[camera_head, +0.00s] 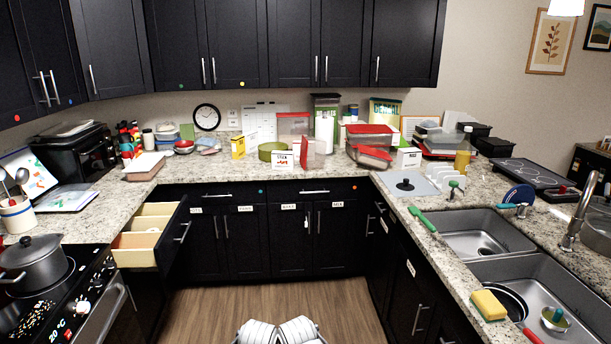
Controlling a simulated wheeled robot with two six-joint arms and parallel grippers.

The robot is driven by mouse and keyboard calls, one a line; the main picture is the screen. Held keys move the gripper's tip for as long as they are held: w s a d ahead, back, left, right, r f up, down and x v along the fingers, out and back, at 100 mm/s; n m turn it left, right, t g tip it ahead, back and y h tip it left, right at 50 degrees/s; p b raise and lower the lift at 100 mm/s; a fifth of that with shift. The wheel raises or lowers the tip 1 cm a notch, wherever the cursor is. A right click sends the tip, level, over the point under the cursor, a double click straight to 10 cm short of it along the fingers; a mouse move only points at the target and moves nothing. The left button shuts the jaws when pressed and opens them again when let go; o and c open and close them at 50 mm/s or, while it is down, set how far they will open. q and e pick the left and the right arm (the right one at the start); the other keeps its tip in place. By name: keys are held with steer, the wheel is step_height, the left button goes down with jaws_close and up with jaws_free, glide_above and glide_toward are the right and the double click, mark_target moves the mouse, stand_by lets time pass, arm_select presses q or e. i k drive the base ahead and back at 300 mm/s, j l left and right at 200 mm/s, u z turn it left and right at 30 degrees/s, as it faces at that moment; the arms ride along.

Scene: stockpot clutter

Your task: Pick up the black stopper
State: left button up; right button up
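A flat round black stopper (404,185) with a small raised knob lies on a light grey mat or board (414,182) on the right counter, behind the sink. Its top is uncovered and nothing stands on it. Two white rounded parts of my own body show at the bottom middle, over the floor and far from the stopper. No gripper fingers are in view.
A double sink (487,236) lies in front of the stopper, with a green-handled brush (423,219) on its left edge and a yellow sponge (489,305) nearer. Food containers (369,134) crowd the corner. An open drawer (147,235) juts out at left. The middle floor is clear.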

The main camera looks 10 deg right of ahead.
mark_target(405, 185)
steer(key=i+j+z, duration=0.1)
steer(key=i, duration=1.7)
steer(key=i+z, duration=0.35)
steer(key=i, duration=0.45)
steer(key=i+j+z, duration=0.1)
steer(key=i+z, duration=0.2)
steer(key=i, duration=0.55)
